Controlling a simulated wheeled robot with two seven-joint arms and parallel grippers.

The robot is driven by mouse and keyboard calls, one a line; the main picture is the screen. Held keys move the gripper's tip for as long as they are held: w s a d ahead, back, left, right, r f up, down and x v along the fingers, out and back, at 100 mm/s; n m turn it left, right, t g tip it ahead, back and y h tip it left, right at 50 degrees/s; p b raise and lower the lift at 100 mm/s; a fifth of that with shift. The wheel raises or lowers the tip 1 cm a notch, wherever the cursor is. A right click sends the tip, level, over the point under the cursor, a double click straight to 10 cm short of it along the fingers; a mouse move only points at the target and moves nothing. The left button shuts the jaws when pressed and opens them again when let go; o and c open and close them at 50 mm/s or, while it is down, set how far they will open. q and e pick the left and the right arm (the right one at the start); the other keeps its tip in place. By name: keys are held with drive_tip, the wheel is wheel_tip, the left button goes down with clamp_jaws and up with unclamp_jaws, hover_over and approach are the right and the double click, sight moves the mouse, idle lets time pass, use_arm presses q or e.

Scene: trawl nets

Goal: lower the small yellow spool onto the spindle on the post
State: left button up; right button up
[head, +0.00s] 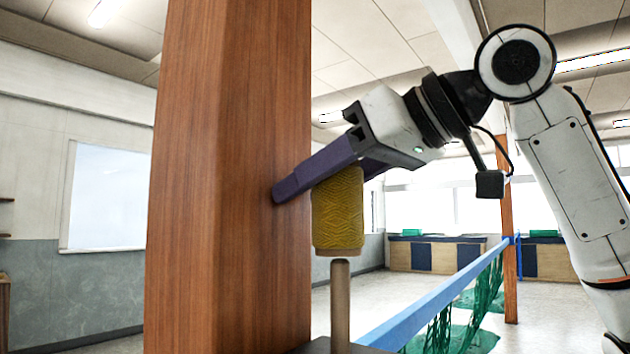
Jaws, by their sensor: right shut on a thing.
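The small yellow spool (338,212) hangs upright in my right gripper (318,180), whose purple fingers are shut around its upper part. The spindle (340,305) is a light wooden peg standing upright on a dark base (340,347) at the bottom of the view. The spool's lower end is right above the spindle's top, and the two look lined up from here. My left gripper is not in view.
A blue rail (435,298) with green netting (487,295) runs back to the right. A second wooden post (508,255) stands farther off. Low cabinets (440,254) line the far wall. A window (105,195) is at the left. The near post blocks the view behind it.

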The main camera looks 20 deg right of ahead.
sight(332, 282)
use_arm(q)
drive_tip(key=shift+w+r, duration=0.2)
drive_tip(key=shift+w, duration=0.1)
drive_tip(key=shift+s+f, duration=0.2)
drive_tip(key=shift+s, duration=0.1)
use_arm(e)
drive_tip(key=shift+s, duration=0.1)
idle(0.6)
drive_tip(key=shift+f+b, duration=2.6)
drive_tip(key=shift+f, duration=0.85)
drive_tip(key=shift+f+b, duration=0.95)
drive_tip(key=shift+f, duration=0.35)
drive_tip(key=shift+f+b, duration=0.5)
drive_tip(key=shift+f, duration=0.2)
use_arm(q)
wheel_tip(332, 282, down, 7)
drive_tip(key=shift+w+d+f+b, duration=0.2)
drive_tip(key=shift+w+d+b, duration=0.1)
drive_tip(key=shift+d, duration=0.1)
use_arm(e)
drive_tip(key=shift+f, duration=0.45)
drive_tip(key=o, duration=1.2)
